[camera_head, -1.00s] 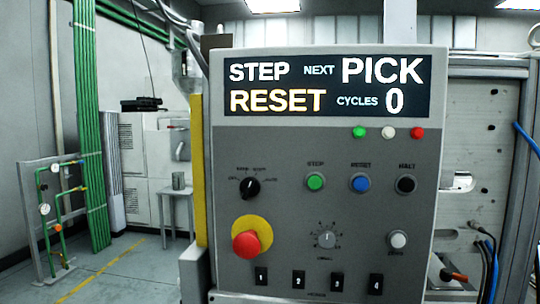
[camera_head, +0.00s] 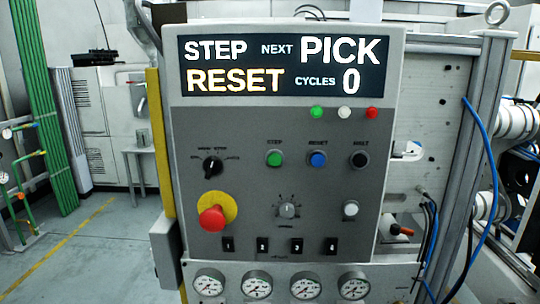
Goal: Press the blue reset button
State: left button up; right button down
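The blue reset button (camera_head: 318,160) sits on the grey control panel (camera_head: 260,180), under the label "RESET". A green button (camera_head: 274,159) marked "STEP" is to its left and a black button (camera_head: 360,159) marked "HALT" is to its right. The display (camera_head: 283,66) above reads "STEP", "NEXT PICK", "RESET", "CYCLES 0". Neither of my grippers shows in the head view.
A red emergency knob (camera_head: 212,218) on a yellow disc sticks out at the panel's lower left. Several gauges (camera_head: 257,284) line the bottom. Blue hoses (camera_head: 488,190) hang at the right. Open floor (camera_head: 110,255) lies to the left.

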aim_at(317, 160)
jog(key=z, duration=1.65)
jog(key=k, duration=0.55)
jog(key=u, duration=2.1)
